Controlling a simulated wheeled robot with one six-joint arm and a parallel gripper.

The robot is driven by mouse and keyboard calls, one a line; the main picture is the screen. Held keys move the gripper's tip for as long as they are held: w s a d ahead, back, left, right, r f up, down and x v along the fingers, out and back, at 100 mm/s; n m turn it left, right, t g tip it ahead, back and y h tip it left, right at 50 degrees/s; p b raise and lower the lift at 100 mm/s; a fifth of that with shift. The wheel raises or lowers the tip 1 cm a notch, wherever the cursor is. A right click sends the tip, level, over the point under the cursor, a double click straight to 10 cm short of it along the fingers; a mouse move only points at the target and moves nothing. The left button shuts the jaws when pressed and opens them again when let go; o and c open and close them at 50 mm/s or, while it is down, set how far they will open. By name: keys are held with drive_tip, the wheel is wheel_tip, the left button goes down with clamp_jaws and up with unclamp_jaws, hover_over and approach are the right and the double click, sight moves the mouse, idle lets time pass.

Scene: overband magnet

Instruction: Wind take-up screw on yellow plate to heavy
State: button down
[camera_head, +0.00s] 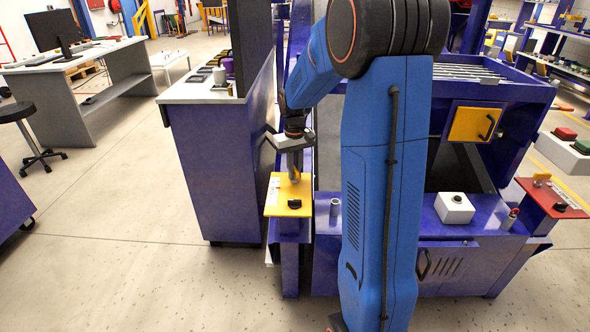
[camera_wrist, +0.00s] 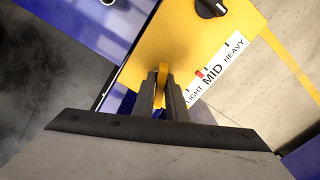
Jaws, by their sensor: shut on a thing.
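The yellow plate (camera_head: 273,208) stands at the left end of the blue machine; in the wrist view the yellow plate (camera_wrist: 187,35) fills the upper middle. Its white scale (camera_wrist: 220,62) reads LIGHT, MID, HEAVY, and a small red pointer (camera_wrist: 199,73) sits beside MID. My gripper (camera_head: 294,177) is over the plate, pointing down. In the wrist view my gripper (camera_wrist: 162,82) is shut on a thin yellow piece (camera_wrist: 163,72), seemingly the handle of the take-up screw. The screw's lower part is hidden by the fingers.
A black knob (camera_wrist: 210,8) is on the same plate, beyond the scale. A small metal cylinder (camera_head: 335,207) stands on the blue ledge to the right. A white box with a button (camera_head: 454,208) and a red plate (camera_head: 551,198) are farther right. A blue cabinet (camera_head: 222,170) is close on the left.

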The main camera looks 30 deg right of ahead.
idle(0.5)
drive_tip(key=m, duration=0.4)
drive_tip(key=shift+m, duration=0.4)
drive_tip(key=shift+m, duration=1)
drive_tip(key=m, duration=0.2)
drive_tip(key=shift+m, duration=0.4)
drive_tip(key=m, duration=0.3)
drive_tip(key=shift+m, duration=0.9)
